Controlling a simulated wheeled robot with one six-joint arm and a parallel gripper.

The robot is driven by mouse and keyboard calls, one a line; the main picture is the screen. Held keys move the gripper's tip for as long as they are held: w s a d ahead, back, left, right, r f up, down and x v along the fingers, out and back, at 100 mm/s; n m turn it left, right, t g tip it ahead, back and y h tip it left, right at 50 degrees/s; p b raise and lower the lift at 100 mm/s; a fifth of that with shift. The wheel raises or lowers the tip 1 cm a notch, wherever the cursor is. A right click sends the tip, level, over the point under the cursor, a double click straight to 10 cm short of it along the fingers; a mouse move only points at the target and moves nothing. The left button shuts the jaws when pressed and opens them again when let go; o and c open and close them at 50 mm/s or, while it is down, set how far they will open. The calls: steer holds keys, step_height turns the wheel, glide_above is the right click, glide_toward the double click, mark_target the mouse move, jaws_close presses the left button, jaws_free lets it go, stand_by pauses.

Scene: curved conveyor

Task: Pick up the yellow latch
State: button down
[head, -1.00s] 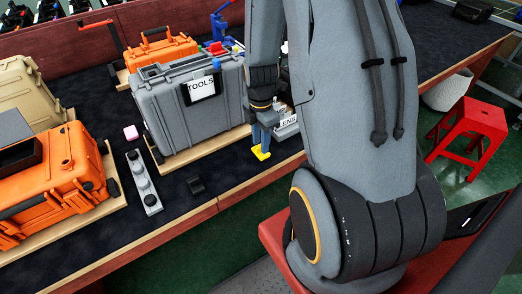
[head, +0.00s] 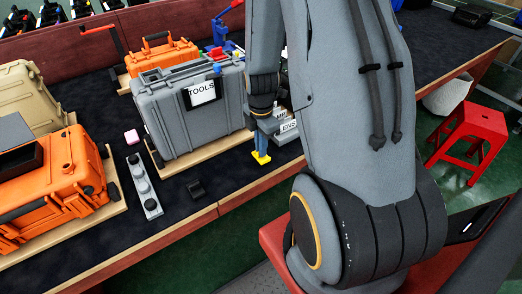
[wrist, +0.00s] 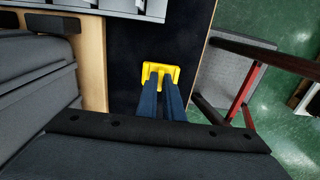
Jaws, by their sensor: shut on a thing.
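The yellow latch (head: 261,158) is a small yellow piece at the tips of my gripper (head: 261,145), over the dark conveyor surface near its front edge. In the wrist view the yellow latch (wrist: 161,69) shows at the ends of the two blue fingers (wrist: 162,92). The fingers are close together and shut on it. Part of the latch is hidden between the fingers. I cannot tell how far it is above the surface.
A grey case (head: 190,115) labelled TOOLS stands on a wooden board just left of my gripper. A grey box labelled ENDS (head: 288,125) is close behind it. A small black piece (head: 196,189) and a grey strip with knobs (head: 144,187) lie to the left. A red stool (head: 470,135) stands right.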

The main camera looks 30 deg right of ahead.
step_height(320, 180, up, 13)
steer(key=p, duration=0.2)
steer(key=shift+r, duration=0.2)
stand_by(0.9)
